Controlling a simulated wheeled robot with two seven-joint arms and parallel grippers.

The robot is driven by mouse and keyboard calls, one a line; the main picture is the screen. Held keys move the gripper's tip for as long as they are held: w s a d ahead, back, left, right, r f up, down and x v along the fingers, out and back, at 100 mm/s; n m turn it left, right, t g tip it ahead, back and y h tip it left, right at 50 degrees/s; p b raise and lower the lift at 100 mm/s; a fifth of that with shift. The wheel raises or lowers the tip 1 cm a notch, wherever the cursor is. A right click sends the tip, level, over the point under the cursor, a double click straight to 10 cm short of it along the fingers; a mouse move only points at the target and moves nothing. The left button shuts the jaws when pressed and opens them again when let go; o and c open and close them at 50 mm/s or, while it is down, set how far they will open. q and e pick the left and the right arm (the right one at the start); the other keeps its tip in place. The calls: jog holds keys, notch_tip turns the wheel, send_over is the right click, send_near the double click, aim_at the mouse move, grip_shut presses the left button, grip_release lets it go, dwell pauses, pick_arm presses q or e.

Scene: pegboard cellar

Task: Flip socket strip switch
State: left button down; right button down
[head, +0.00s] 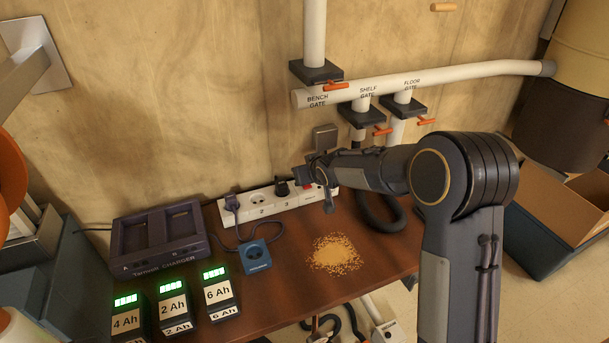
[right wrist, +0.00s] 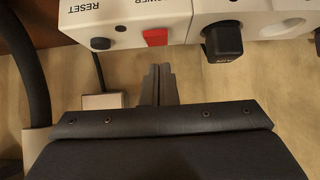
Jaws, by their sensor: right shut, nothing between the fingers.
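The white socket strip (head: 262,204) lies along the back edge of the brown bench. It has numbered sockets, with dark plugs in some of them. Its red switch (right wrist: 155,38) shows clearly in the right wrist view, beside the word POWER and near a RESET label. My right gripper (right wrist: 158,72) is shut and empty. Its fingertips are just below the red switch in that view; I cannot tell if they touch it. In the head view, my right gripper (head: 316,174) is over the strip's right end and hides part of it. My left gripper is not in view.
A black plug (right wrist: 222,41) sits beside the switch. A black hose (head: 380,215) and pipes (head: 440,75) are behind.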

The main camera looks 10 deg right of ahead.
jog(key=v, duration=0.5)
jog(key=shift+s+r+b, duration=0.1)
jog(key=shift+s+b, duration=0.1)
jog(key=shift+b, duration=0.2)
jog(key=s+d+r+m+g, duration=0.15)
jog(key=s+d, duration=0.25)
jog(key=s, duration=0.4)
jog(key=s+d+r+m+g, duration=0.15)
jog(key=s+d, duration=0.25)
jog(key=s, duration=0.5)
jog(key=s+a+f+y, duration=0.1)
jog(key=s, duration=1)
jog(key=s+a+f+g, duration=0.1)
jog(key=s+a, duration=0.1)
jog(key=s, duration=0.9)
jog(key=shift+f+m+y, duration=0.3)
jog(key=shift+m+y, duration=0.1)
